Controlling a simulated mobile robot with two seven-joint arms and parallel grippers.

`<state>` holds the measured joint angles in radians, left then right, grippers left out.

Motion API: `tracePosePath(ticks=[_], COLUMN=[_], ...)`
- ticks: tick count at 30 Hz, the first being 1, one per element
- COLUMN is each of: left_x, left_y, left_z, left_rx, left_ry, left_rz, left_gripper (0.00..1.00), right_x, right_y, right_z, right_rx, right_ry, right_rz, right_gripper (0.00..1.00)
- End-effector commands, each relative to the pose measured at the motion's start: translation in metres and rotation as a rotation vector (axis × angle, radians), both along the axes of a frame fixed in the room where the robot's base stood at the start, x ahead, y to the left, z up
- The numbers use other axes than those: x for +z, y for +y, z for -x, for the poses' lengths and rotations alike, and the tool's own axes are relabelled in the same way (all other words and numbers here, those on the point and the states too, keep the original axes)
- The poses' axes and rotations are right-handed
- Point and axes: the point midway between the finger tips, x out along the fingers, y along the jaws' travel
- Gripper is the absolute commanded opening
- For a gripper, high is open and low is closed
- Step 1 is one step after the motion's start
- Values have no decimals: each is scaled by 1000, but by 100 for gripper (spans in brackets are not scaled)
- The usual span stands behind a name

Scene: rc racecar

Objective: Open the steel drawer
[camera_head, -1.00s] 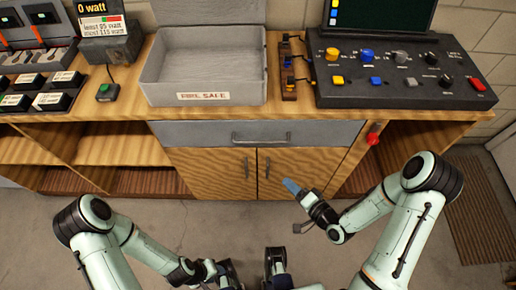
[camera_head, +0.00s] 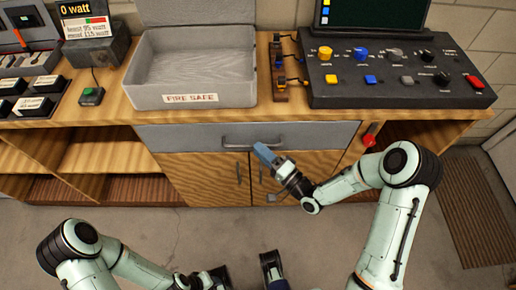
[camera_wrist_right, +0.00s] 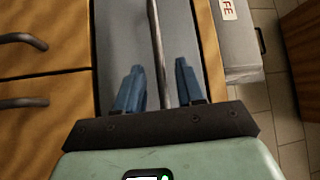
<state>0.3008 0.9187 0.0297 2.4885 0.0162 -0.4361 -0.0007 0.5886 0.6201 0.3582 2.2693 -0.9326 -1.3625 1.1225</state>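The steel drawer (camera_head: 325,136) is a wide grey front under the worktop, and it looks closed. Its bar handle (camera_head: 250,143) sits at the middle of the front. My right gripper (camera_head: 262,153) is at the handle's lower right side in the head view. In the right wrist view, its two blue fingers (camera_wrist_right: 158,88) are apart, with the handle bar (camera_wrist_right: 158,45) running between them in the picture. Whether the bar is within fingertip reach is hard to tell. My left arm ends at the bottom edge of the head view, and its fingers cannot be made out.
Wooden cupboard doors (camera_head: 205,178) with upright handles are below the drawer. A red object (camera_head: 369,140) hangs right of it. On the worktop stand an open grey fire safe (camera_head: 193,98), a control console (camera_head: 400,92) and a wattage display (camera_head: 88,30). Open shelves are at left.

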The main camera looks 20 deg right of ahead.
Motion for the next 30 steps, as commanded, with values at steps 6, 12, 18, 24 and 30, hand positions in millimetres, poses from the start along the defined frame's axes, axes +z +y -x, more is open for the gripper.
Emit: tracePosePath(ticks=[6, 12, 18, 24, 30], left_x=[-1, 0, -1, -1, -1], left_y=[0, 0, 0, 0, 0], left_z=[0, 0, 0, 0, 0], left_rx=[0, 0, 0, 0, 0], left_ry=[-1, -1, -1, -1, -1], left_rz=[0, 0, 0, 0, 0], left_gripper=[43, 43, 43, 43, 43], right_x=[2, 2, 2, 2, 2], right_y=[8, 9, 9, 8, 8], right_z=[-14, -15, -15, -15, -15], right_rx=[0, -1, -1, -1, -1], right_ry=[0, 1, 0, 0, 1], right_rz=[-2, -2, -1, -1, -1], right_gripper=[38, 38, 0, 0, 0])
